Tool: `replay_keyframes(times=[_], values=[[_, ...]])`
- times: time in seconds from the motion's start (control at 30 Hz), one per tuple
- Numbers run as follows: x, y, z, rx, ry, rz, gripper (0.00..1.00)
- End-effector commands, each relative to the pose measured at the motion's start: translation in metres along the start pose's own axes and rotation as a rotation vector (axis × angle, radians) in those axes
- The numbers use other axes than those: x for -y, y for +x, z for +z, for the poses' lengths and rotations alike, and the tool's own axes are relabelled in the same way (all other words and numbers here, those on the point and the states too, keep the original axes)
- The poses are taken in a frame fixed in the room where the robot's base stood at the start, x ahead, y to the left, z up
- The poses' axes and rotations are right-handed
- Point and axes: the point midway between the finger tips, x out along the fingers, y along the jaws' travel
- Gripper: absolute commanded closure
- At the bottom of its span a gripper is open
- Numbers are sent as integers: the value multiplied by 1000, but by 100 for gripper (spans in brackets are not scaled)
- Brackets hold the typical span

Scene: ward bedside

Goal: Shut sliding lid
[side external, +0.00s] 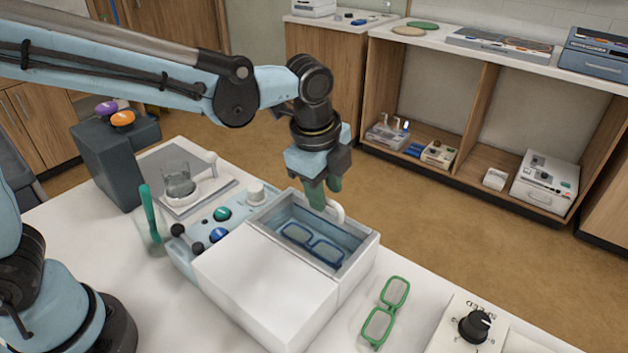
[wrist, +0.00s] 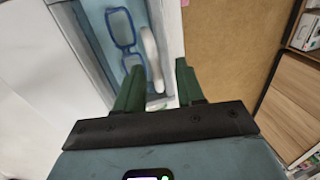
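A white box (side external: 357,256) with a blue-grey inside stands on the white table. Its white sliding lid (side external: 265,280) lies over the near-left part, and the far part is open. Blue-framed glasses (side external: 312,243) lie inside; they also show in the wrist view (wrist: 122,30). A white curved handle (side external: 338,211) stands at the far rim; whether it belongs to the lid is unclear. My gripper (side external: 326,194) points down above that rim. Its green fingers are apart in the wrist view (wrist: 158,80), with the handle (wrist: 151,58) between them, nearer the left finger. Contact is not clear.
Green glasses (side external: 385,314) lie right of the box, near a dial unit (side external: 470,330). A control panel with knobs (side external: 222,214), a green upright stick (side external: 149,212) and a tray with a glass beaker (side external: 178,182) stand to the left. The floor lies beyond the box's far side.

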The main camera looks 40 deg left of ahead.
Motion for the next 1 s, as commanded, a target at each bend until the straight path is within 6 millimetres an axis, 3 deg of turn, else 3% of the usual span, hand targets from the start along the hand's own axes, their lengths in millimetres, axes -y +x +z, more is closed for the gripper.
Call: replay_keyframes(times=[0.27,0.7,1.0], values=[[0,-14,0,0,1,1,62],[0,-89,0,0,1,1,62],[0,-118,0,0,0,0,62]])
